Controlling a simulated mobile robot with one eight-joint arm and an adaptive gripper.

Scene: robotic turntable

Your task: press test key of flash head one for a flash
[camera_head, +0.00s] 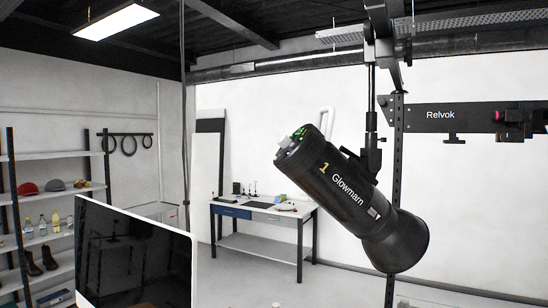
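Flash head one (345,190) is a black cylinder marked with a yellow "1" and "Glowmarn", at the right of the middle in the head view. It hangs tilted from a black mount, with its wide round reflector (397,242) at the lower right. Its rear panel (298,145) faces up and left and shows a green light and small pale and grey parts. I cannot tell which of these is the test key. My gripper is not in view.
A dark panel or screen (135,255) stands close at the lower left. Shelves (55,195) with caps, bottles and boots are at the left. A workbench (262,211) stands behind. A "Relvok" bar (440,116) and an upright post (398,150) are at the right.

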